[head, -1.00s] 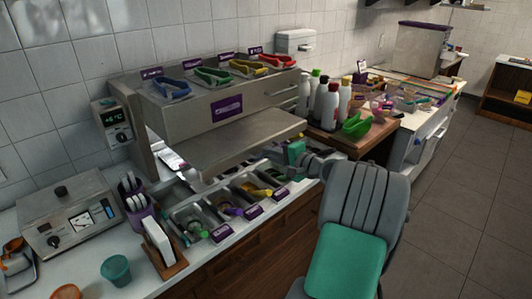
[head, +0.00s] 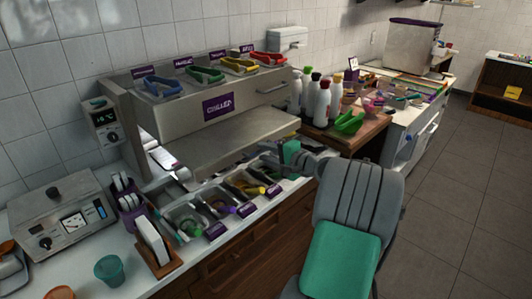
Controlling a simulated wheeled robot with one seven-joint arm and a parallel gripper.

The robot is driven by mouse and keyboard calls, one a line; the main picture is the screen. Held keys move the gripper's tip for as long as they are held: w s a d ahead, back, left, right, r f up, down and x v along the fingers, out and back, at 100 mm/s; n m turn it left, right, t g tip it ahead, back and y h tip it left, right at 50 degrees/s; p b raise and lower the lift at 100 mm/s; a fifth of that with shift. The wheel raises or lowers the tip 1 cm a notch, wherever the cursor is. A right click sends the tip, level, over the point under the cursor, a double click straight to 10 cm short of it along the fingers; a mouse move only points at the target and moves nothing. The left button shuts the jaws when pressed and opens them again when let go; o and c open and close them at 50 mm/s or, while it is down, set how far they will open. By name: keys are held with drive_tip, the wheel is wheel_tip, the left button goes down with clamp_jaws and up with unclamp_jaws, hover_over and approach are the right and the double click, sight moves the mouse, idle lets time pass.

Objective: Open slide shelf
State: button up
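A flat steel shelf (head: 212,152) juts out below the steel unit marked "CHILLED" (head: 215,105), above the topping bins. A gap shows under its left end. My arm reaches from the lower right towards the shelf's right front corner. My gripper (head: 274,157) is small and dim there, near the shelf's front edge and above the bins. I cannot tell whether its fingers touch the shelf, or whether they are open or shut.
Topping bins (head: 187,217) with purple labels line the counter below the shelf. A napkin holder (head: 160,262) and green cup (head: 109,271) are at front left. Floor at right is clear.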

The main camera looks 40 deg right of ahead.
drive_tip(key=b+v, duration=0.1)
drive_tip(key=v, duration=0.6)
drive_tip(key=shift+s, duration=0.35)
